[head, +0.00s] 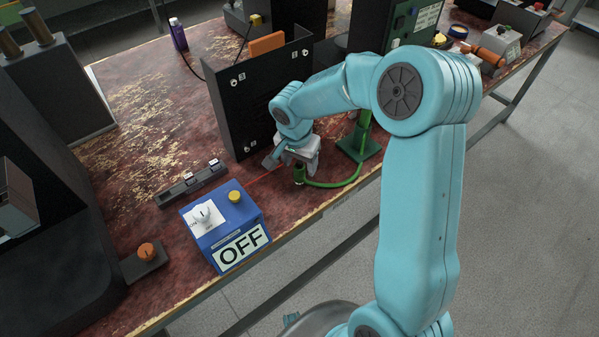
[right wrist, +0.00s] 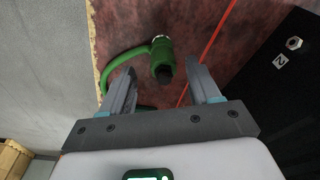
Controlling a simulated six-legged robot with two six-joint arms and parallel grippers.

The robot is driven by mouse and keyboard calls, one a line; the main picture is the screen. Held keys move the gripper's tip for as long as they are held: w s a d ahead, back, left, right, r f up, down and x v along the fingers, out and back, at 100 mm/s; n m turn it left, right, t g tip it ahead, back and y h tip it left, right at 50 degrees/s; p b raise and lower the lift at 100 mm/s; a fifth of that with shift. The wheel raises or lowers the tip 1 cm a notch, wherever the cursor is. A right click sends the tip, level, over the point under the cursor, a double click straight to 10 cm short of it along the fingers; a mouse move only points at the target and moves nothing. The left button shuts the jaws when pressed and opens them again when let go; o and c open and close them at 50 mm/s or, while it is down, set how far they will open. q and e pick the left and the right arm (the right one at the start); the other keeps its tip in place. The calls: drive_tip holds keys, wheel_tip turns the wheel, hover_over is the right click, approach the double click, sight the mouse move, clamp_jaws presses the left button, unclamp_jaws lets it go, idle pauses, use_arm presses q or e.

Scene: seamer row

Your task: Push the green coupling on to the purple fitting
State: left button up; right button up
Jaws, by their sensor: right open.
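The green coupling (head: 299,176) is on the end of a green hose on the table, in front of the black panel. In the right wrist view the coupling (right wrist: 162,60) has a dark open end facing my gripper. My right gripper (head: 283,160) is open just beside the coupling. In the right wrist view its fingertips (right wrist: 157,66) straddle the line to the coupling; I cannot tell how deep the coupling lies between them. My left gripper is not in view.
The black panel (head: 240,110) stands behind my right gripper, with a fitting marked 2 (right wrist: 294,43). The green hose (head: 335,184) curves right to a green stand (head: 360,146). A blue OFF box (head: 225,222) and a dark rail (head: 190,184) sit left of the gripper.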

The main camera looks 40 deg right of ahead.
sight(299, 166)
drive_tip(key=f, duration=0.5)
drive_tip(key=shift+w+d, duration=0.35)
drive_tip(key=c, duration=1)
